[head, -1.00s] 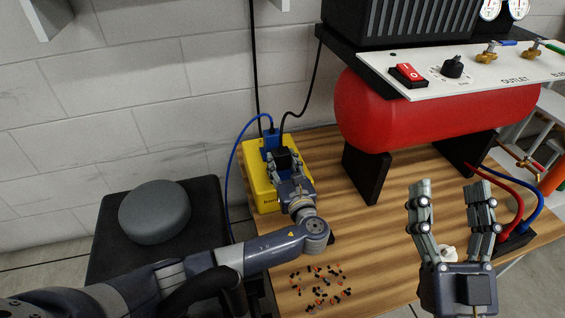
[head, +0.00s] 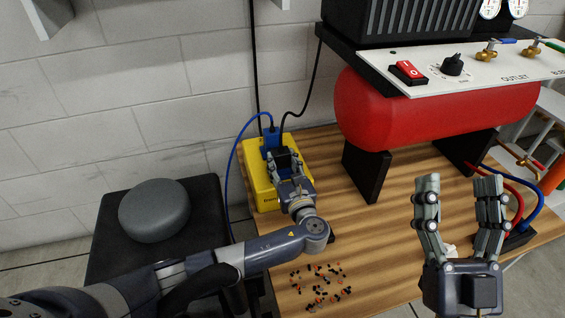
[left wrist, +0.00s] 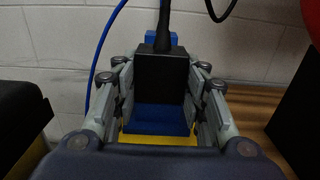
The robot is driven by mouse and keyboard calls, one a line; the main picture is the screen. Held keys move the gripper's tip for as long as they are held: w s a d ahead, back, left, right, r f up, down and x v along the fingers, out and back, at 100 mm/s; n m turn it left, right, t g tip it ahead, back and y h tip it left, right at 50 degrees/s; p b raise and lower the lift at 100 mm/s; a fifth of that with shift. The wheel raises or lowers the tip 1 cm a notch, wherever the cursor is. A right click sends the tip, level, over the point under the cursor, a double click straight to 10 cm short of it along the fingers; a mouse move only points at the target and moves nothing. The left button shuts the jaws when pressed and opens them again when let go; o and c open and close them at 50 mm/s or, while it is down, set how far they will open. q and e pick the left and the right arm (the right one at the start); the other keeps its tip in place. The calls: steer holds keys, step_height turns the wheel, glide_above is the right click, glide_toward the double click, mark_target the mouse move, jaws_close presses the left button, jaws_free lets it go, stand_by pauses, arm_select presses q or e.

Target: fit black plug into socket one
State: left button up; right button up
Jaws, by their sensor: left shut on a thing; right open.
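The black plug (head: 282,157) is between the fingers of my left gripper (head: 284,165), which is shut on it. In the left wrist view the plug (left wrist: 162,78) is upright, with its black cable leaving the top. A blue socket block (left wrist: 160,118) shows just below and in front of it, on the yellow box (head: 262,188). I cannot tell whether the plug touches or enters a socket; its lower end is hidden, and no socket number is readable. My right gripper (head: 460,205) is open and empty over the right part of the table.
A blue plug with a blue cable (head: 271,137) is at the back of the yellow box. A red compressor tank (head: 420,115) on black legs stands to the right. Small loose bits (head: 318,285) lie on the wooden table (head: 385,235). A stool (head: 155,210) is at left.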

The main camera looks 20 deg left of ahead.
steer(key=shift+w+f, duration=0.1)
steer(key=shift+f, duration=0.05)
steer(key=shift+w+f+g+h+p, duration=0.2)
steer(key=shift+w+f+g, duration=0.25)
steer(key=shift+f, duration=0.2)
steer(key=shift+w+f+g+h+p, duration=0.15)
steer(key=shift+w+f+g, duration=0.2)
steer(key=shift+f+g, duration=0.25)
steer(key=shift+w+f, duration=0.15)
steer(key=shift+f, duration=0.1)
steer(key=shift+w+f+g+h, duration=0.3)
steer(key=shift+f+g, duration=0.15)
steer(key=shift+f, duration=0.3)
steer(key=shift+f, duration=0.1)
steer(key=shift+f+g, duration=0.25)
steer(key=shift+g, duration=0.05)
steer(key=shift+f+p, duration=0.1)
steer(key=shift+p, duration=0.2)
